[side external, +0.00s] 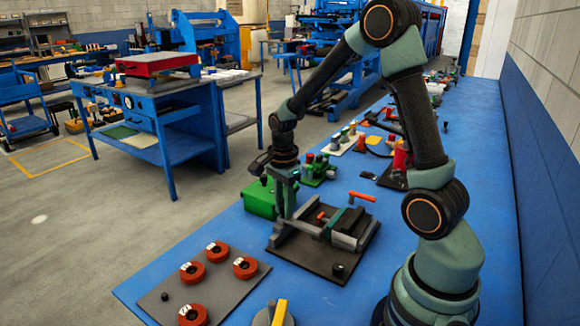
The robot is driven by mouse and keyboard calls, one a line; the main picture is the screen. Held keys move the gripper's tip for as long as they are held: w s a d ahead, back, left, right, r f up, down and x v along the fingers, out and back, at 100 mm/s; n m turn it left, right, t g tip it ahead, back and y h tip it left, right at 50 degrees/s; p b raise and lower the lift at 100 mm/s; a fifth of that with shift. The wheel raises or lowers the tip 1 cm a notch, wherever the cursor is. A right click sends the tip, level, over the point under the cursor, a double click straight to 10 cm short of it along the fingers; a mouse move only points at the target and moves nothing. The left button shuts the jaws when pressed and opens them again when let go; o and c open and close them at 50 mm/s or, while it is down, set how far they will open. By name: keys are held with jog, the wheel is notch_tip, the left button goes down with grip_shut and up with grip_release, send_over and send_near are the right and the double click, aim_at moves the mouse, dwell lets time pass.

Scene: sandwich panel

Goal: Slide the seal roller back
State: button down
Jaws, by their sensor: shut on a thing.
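The sealing fixture sits on a dark base plate (325,262) on the blue bench, with grey rails and a dark block (350,228) at its right part. An orange-red handle (362,196) sticks out above the block, and a small red knob (321,216) shows beside it. My gripper (286,212) points down at the left end of the fixture. It is shut on a part there that I take to be the seal roller. The fingers and the grey parts overlap, so the exact contact is hard to see.
A green box (259,198) stands close behind my gripper. A grey plate (212,290) with several red round pieces lies at front left, and a round grey piece with a yellow bar (279,313) is at the front edge. Small parts (320,170) crowd the bench behind.

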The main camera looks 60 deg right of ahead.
jog(key=shift+a, duration=0.65)
jog(key=c, duration=0.7)
grip_release()
jog(key=shift+o, duration=0.2)
jog(key=shift+r, duration=0.35)
notch_tip(320, 180, up, 11)
jog(key=shift+r, duration=0.2)
